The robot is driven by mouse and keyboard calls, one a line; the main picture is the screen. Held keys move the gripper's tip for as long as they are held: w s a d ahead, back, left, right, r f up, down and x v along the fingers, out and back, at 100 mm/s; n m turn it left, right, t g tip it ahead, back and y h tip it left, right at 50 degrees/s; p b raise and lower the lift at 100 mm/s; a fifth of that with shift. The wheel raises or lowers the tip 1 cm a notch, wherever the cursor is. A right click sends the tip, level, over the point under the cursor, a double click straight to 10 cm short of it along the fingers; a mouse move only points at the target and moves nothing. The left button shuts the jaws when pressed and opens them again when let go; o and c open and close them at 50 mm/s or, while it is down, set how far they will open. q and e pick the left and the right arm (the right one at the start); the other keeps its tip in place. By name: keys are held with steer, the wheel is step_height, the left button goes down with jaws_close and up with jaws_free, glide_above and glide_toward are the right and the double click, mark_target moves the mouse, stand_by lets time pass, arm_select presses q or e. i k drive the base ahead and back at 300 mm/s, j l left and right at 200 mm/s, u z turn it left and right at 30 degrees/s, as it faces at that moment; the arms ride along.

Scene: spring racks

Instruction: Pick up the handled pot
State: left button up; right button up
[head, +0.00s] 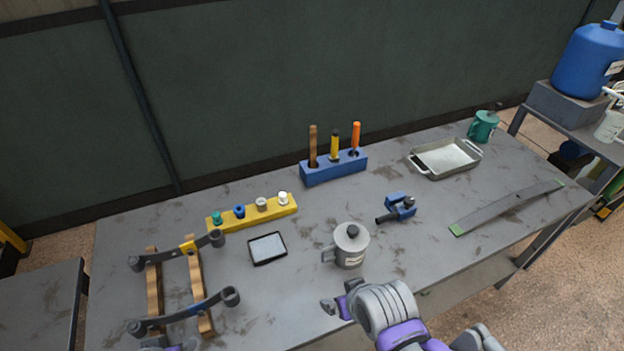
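The handled pot (352,246) is a grey lidded pot with a dark knob, a pale label and a handle on its left side. It stands upright on the grey table (420,265). My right gripper (339,296) is just in front of the pot, nearer to me, and apart from it. Its fingertips look spread with nothing between them. Only a small purple and grey part of my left gripper (172,346) shows at the bottom edge, near the wooden rack. Its fingers cannot be made out.
A small dark-rimmed tray (267,248) lies left of the pot, and a blue tool (398,207) right of it. Behind are a yellow rack (236,220) and a blue tool block (326,174). A metal pan (420,162) and green mug (483,126) stand farther right.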

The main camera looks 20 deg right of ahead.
mark_target(345, 260)
steer(key=k+l+u, duration=0.1)
steer(key=l+u, duration=0.4)
steer(key=u, duration=0.25)
steer(key=k+l+u, duration=0.15)
steer(key=u, duration=0.2)
steer(key=k+l+u, duration=0.2)
steer(key=k+l, duration=0.5)
steer(key=i+l, duration=0.15)
steer(key=l, duration=0.2)
